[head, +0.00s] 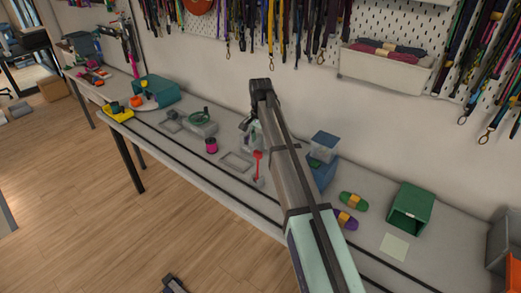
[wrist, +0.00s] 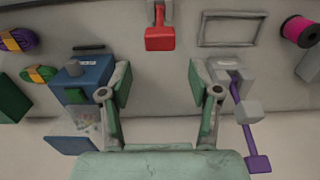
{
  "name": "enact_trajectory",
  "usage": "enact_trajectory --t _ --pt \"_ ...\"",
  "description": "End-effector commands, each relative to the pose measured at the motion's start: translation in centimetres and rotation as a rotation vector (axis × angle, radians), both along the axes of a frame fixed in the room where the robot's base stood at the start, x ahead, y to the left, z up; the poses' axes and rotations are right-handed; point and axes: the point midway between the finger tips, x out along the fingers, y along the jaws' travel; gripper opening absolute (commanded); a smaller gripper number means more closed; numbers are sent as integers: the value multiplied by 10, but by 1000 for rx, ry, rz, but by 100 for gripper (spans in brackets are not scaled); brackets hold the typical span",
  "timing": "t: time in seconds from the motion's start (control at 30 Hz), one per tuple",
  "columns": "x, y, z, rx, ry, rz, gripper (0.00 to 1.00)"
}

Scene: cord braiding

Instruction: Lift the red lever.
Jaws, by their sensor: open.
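The red lever (head: 258,165) stands on the workbench, just left of my arm in the head view. In the head view the gripper is mostly hidden behind my arm.
A purple lever (wrist: 244,115) with a grey block is close beside the right finger. A blue box (wrist: 88,82) is near the left finger. A rectangular frame (head: 236,161) and a pink spool (head: 211,146) lie left of the red lever. Yarn (head: 354,201) and a green box (head: 410,208) are right.

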Motion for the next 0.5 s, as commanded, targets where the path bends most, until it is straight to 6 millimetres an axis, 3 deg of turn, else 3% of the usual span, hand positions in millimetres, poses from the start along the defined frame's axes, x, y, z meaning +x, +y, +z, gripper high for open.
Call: enact_trajectory --t 0.2,0.5 --pt "1 0 38 -1 -1 -1 62" --pt "0 -1 56 -1 0 -1 62"
